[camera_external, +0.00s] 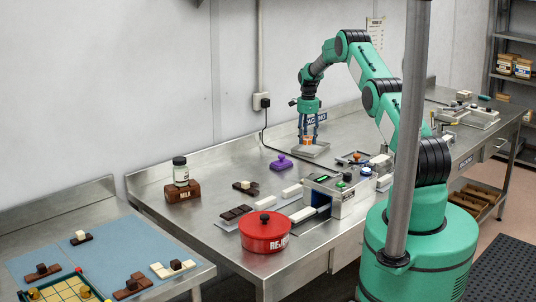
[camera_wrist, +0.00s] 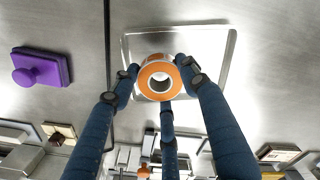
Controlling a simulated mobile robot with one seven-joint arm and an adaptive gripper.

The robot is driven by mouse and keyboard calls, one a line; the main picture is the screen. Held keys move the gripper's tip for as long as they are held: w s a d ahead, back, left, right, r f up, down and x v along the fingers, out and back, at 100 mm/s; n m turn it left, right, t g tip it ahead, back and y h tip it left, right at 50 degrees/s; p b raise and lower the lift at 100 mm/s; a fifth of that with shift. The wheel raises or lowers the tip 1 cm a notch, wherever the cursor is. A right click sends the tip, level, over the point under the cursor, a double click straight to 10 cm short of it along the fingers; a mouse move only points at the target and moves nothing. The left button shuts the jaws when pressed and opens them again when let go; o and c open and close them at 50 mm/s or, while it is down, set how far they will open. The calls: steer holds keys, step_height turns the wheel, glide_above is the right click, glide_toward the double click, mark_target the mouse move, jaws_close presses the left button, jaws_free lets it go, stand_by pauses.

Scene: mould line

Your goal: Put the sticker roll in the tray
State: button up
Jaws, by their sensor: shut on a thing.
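The sticker roll (camera_wrist: 160,77) is an orange and white ring with an open core. My gripper (camera_wrist: 158,80) has its blue fingers closed around it. In the external view my gripper (camera_external: 308,138) points down at the tray (camera_external: 320,153), near the back of the bench. The roll (camera_external: 308,141) shows low between the fingers there. I cannot tell whether it touches the tray floor.
A purple stamp-like block (camera_external: 281,162) stands left of the tray, also in the wrist view (camera_wrist: 40,68). A black cable (camera_external: 266,135) runs down the wall onto the bench.

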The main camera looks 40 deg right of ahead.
mark_target(307, 151)
steer(key=shift+f, duration=1.75)
steer(key=shift+f, duration=0.15)
steer(key=o, duration=0.8)
steer(key=shift+r, duration=0.2)
step_height(307, 151, up, 12)
